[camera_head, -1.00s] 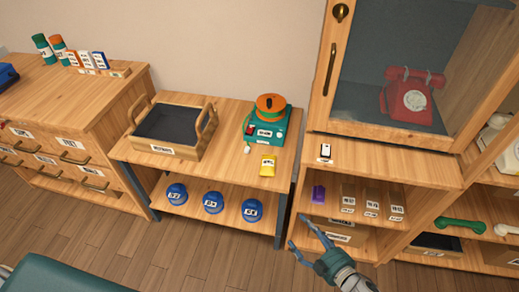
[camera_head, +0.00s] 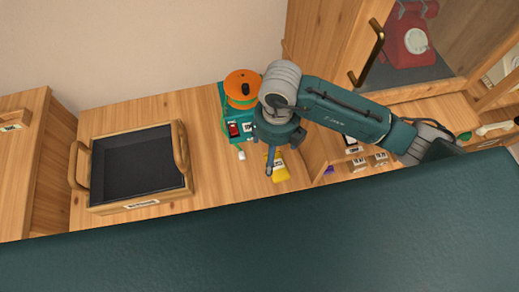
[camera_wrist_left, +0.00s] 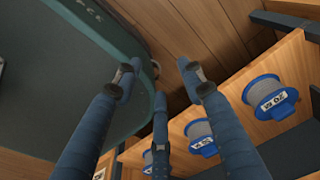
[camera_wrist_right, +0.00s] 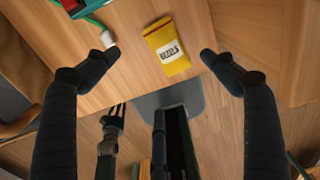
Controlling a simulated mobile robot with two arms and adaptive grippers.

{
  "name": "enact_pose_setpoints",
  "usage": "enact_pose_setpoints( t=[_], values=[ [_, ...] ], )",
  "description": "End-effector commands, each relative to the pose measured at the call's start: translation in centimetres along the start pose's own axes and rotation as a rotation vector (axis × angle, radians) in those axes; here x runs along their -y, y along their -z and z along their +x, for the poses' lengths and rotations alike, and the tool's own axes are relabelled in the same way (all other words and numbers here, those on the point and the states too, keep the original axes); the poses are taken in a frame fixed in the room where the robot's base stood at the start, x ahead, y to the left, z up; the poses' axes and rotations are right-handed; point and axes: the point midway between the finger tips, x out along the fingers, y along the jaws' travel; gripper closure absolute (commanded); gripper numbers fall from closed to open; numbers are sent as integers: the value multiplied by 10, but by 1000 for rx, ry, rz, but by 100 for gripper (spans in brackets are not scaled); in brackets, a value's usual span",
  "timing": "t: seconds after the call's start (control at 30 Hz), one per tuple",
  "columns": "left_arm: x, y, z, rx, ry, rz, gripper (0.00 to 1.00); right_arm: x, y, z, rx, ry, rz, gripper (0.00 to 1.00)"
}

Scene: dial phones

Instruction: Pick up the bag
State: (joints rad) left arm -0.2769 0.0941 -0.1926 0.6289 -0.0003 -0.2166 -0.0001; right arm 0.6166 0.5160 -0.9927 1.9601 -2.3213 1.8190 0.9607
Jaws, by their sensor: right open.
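The bag is a small yellow packet with a white label; it lies on the wooden tabletop near its front right edge in the head view (camera_head: 281,175). In the right wrist view the bag (camera_wrist_right: 172,59) sits between and slightly beyond the fingertips. My right gripper (camera_head: 281,160) is open above the bag and partly covers it in the head view; its spread fingers (camera_wrist_right: 158,56) do not visibly touch it. My left gripper (camera_wrist_left: 158,76) is open and empty beside the lower shelf; it is outside the head view.
A teal device with an orange reel (camera_head: 241,90) stands just behind the bag, with a small white plug (camera_head: 241,154) on a cable nearby. A wooden tray (camera_head: 91,199) sits at left. Blue reels (camera_wrist_left: 270,93) are on the lower shelf. A cabinet with a red phone (camera_head: 409,35) stands right.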

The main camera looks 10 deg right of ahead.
Motion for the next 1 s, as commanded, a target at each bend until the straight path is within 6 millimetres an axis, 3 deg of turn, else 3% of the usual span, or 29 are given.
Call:
enact_pose_setpoints(
  t=[0.1, 0.3, 0.47, 0.73, 1.0],
  values=[
    [-20, -23, -2, 34, -22, 3, 60, 3, 1, 15, 0, 14, 4, 16],
    [-33, -40, -6, 57, -38, 5, 60, 2, 0, 45, 0, 9, 3, 16],
    [-28, -37, -7, 52, -32, 4, 60, 3, 0, 56, 2, 8, 1, 16],
    [-11, -9, -14, 13, -13, -1, 60, 4, -1, 94, -1, 8, 2, 16],
    [-13, -17, -14, 25, -15, -1, 60, 4, -2, 106, 3, 7, 0, 16]
  ],
)
